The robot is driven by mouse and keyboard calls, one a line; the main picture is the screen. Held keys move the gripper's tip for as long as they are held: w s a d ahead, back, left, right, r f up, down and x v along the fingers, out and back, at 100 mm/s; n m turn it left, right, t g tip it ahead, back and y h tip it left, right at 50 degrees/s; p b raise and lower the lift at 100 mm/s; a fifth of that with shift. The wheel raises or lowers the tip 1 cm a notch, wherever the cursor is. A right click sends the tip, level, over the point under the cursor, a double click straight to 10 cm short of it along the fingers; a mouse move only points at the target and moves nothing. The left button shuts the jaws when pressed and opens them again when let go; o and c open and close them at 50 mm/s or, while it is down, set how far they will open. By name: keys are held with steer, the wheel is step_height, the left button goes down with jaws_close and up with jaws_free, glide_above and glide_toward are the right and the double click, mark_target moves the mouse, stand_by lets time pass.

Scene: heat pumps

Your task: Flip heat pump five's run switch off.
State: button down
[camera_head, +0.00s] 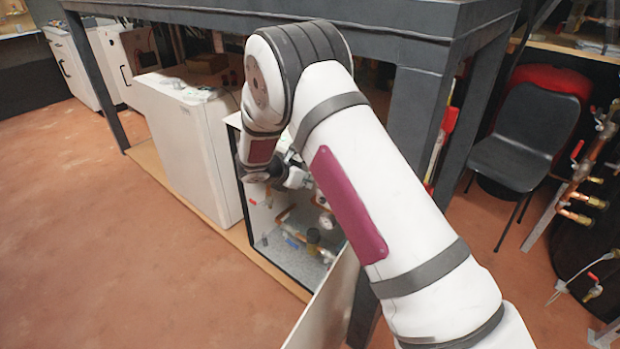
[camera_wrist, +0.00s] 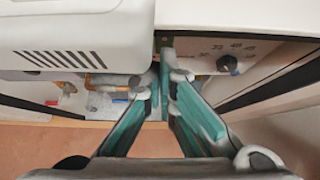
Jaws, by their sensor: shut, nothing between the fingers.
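An open white heat pump cabinet (camera_head: 262,215) stands under the grey bench, with copper pipes and valves inside. My gripper (camera_head: 297,178) reaches into its upper part, largely hidden by my arm in the head view. In the wrist view, my gripper (camera_wrist: 166,75) is shut and empty, its teal fingers meeting at the cabinet opening. Just right of the fingertips is a light control panel (camera_wrist: 205,62) with a dark round knob (camera_wrist: 227,64) and printed marks. I cannot make out the run switch; the fingertips cover part of the panel's left end. No unit number is legible.
A closed white unit (camera_head: 190,140) stands left of the open cabinet. The bench (camera_head: 400,17) passes overhead, with a leg at right. A white panel (camera_head: 325,305) stands in front of the cabinet. A black chair (camera_head: 530,130) is at right. Floor at left is clear.

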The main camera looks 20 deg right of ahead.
steer(key=d+r+p+v, duration=0.1)
steer(key=v, duration=0.9)
steer(key=shift+w+a+r+p, duration=0.2)
steer(key=shift+a+r+p, duration=0.05)
steer(key=shift+r+p, duration=0.15)
steer(key=s+d+r+m+g, duration=0.1)
steer(key=s+d+r+m, duration=0.3)
steer(key=s+r, duration=0.25)
steer(key=s+d+r+m+g+y, duration=0.1)
steer(key=s+d+r+m+g, duration=0.15)
steer(key=s+r+m, duration=0.35)
steer(key=s+d+r+m+g, duration=0.1)
steer(key=s+d+r+m, duration=0.2)
steer(key=s+d+r, duration=0.35)
steer(key=s+a+m+y, duration=0.3)
steer(key=s+m, duration=0.3)
steer(key=s, duration=0.9)
steer(key=s+a+m+y, duration=0.35)
steer(key=s+m, duration=0.25)
steer(key=s, duration=0.8)
step_height(320, 180, up, 16)
steer(key=t+p, duration=0.3)
steer(key=p, duration=1.2)
steer(key=shift+s+d, duration=0.25)
steer(key=shift+s, duration=0.1)
steer(key=shift+f+y, duration=0.1)
steer(key=shift+y, duration=0.15)
